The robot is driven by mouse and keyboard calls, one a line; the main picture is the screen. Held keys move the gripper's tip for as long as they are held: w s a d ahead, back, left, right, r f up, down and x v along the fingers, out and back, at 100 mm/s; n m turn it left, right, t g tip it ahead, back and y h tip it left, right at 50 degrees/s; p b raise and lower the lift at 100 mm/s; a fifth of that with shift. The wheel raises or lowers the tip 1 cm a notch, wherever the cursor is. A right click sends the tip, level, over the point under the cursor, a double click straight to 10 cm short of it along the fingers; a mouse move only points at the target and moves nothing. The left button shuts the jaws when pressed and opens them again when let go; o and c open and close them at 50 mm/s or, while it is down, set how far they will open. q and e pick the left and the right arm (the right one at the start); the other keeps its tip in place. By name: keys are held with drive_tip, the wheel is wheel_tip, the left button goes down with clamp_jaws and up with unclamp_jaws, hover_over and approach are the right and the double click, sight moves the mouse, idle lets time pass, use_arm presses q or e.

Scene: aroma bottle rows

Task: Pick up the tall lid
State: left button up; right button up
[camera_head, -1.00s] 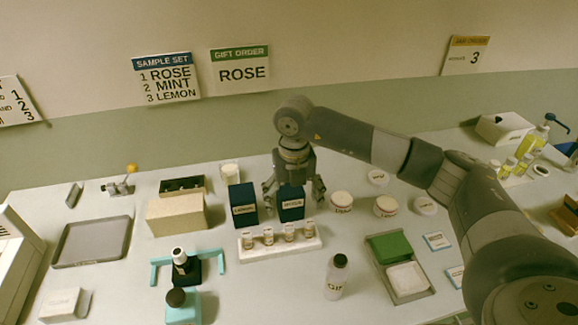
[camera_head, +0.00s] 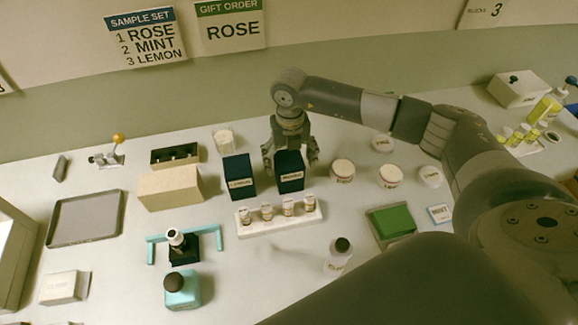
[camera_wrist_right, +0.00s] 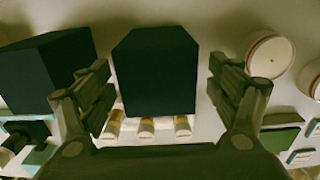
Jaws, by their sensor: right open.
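Two dark blue, box-shaped pieces with pale front labels stand side by side behind the vial rack. The right dark piece (camera_head: 290,182) is under my right gripper (camera_head: 290,162). The left dark piece (camera_head: 238,180) stands just beside it. I cannot tell from the labels which is the tall lid. My right gripper is open, with its fingers on either side of the right dark piece. In the right wrist view, that dark piece (camera_wrist_right: 155,75) sits between the spread fingers, with gaps on both sides. The left dark piece (camera_wrist_right: 45,75) is outside the left finger. My left gripper is not in view.
A white rack (camera_head: 280,224) of small vials stands just in front of the dark pieces. Round white containers (camera_head: 342,172) stand close on the right. A beige box (camera_head: 170,188) is to the left, and a dark-capped bottle (camera_head: 340,255) is in front.

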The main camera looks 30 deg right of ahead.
wheel_tip(320, 180, down, 3)
drive_tip(key=shift+a+f+p, duration=0.1)
drive_tip(key=shift+f+p, duration=0.05)
drive_tip(key=shift+p, duration=0.55)
drive_tip(key=shift+f, duration=0.2)
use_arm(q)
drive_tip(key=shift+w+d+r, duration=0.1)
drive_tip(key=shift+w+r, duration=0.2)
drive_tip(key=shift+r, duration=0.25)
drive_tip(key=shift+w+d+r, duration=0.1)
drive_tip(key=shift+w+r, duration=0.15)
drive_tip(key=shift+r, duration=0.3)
use_arm(e)
drive_tip(key=shift+w+f, duration=0.1)
drive_tip(key=shift+c, duration=1.1)
drive_tip(key=c, duration=0.9)
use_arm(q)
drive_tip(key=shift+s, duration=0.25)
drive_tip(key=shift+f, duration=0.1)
